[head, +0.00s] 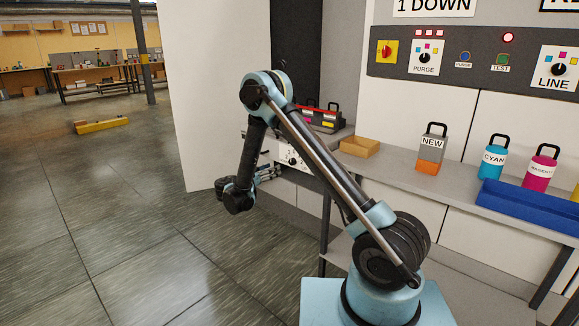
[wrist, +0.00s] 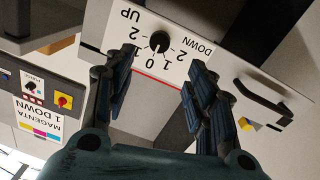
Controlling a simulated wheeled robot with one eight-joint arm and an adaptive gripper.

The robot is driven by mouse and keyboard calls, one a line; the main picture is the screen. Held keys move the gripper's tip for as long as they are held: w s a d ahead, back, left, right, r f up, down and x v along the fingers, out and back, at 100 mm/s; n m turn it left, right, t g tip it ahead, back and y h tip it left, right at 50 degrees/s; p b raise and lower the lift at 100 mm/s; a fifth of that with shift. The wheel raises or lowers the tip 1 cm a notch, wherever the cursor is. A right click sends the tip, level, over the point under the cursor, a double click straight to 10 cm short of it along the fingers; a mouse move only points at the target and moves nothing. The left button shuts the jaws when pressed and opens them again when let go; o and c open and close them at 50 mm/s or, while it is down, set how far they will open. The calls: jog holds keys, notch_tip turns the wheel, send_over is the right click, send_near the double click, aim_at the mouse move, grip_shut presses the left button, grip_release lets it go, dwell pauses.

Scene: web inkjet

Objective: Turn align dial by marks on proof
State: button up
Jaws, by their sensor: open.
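The align dial (wrist: 159,42) is a black knob on a white panel (wrist: 150,85), printed with UP, DOWN and the numbers 2, 1, 0, 1, 2. The wrist view shows it turned over; I cannot tell exactly which mark the knob points to. My gripper (wrist: 160,62) is open, its dark fingers on either side of the knob and apart from it. In the head view, my gripper (head: 267,174) is beside the white panel, partly hidden by my arm. A sign reading MAGENTA 1 DOWN (wrist: 40,115) shows in the wrist view; the head view shows its lower line (head: 433,6). I see no proof marks clearly.
A dark handle (wrist: 263,103) is right of the dial panel in the wrist view. In the head view, a bench carries a cardboard tray (head: 360,147), a NEW cartridge (head: 431,150), CYAN (head: 493,158) and magenta bottles (head: 540,168), and a blue tray (head: 525,207).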

aim_at(291, 162)
jog(key=x, duration=1.1)
jog(key=shift+w+d, duration=0.2)
jog(key=c, duration=1.1)
